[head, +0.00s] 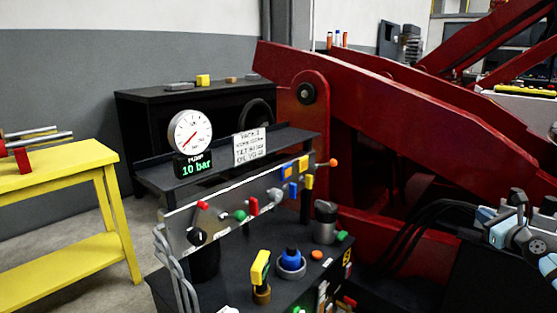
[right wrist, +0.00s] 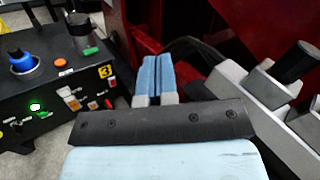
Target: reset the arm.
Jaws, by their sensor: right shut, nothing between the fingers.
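The red arm (head: 400,95) of the positioner runs across the right half of the head view, sloping down to the right from a dark pivot. The control console (head: 215,285) stands in front of it. It carries a yellow-handled lever (head: 260,268), a blue knob (head: 291,257), an orange button (head: 316,254) and a grey cylinder (head: 325,222). My left gripper is out of view.
A pressure gauge (head: 190,131) stands above a display reading 10 bar (head: 195,169). The sloped panel (head: 180,235) behind the console holds several coloured controls. A yellow table (head: 60,170) is at left. Dark hoses (head: 420,213) run between console and right gripper.

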